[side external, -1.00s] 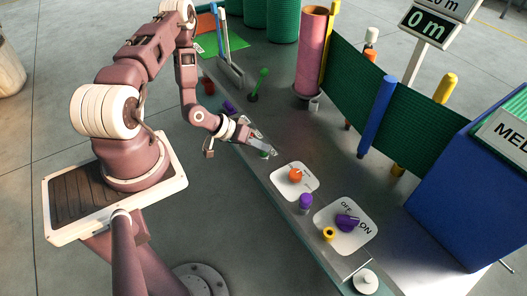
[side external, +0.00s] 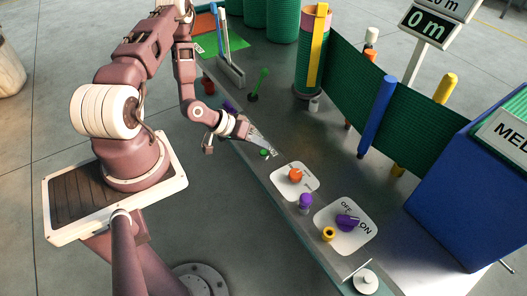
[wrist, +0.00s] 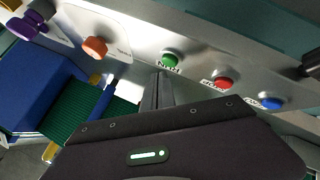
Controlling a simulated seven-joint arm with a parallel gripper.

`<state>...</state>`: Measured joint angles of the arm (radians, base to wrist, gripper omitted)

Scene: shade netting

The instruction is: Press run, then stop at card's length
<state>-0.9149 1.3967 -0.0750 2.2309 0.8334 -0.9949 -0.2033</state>
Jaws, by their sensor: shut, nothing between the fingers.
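My gripper (side external: 272,152) is shut and empty, just above the bench's control strip. In the wrist view its closed fingertips (wrist: 160,76) are close to the green button (wrist: 170,60), whose label looks like an upside-down RUN. Contact cannot be told. The green button also shows in the side view (side external: 263,153). A red button (wrist: 223,84) and a blue button (wrist: 270,103) sit farther right in the wrist view. The dark display (side external: 424,27) reads 0 m. A white card (side external: 447,7) above it ends in "0 m", cut off at the top. The netting roll (side external: 311,60) shows green with a yellow stripe.
An orange knob (side external: 295,175) and a purple knob (side external: 347,222) on an OFF/ON plate sit along the bench. A purple peg (side external: 305,201) stands between them. Green netting (side external: 345,84) runs past a blue post (side external: 376,117) to a blue box (side external: 465,190).

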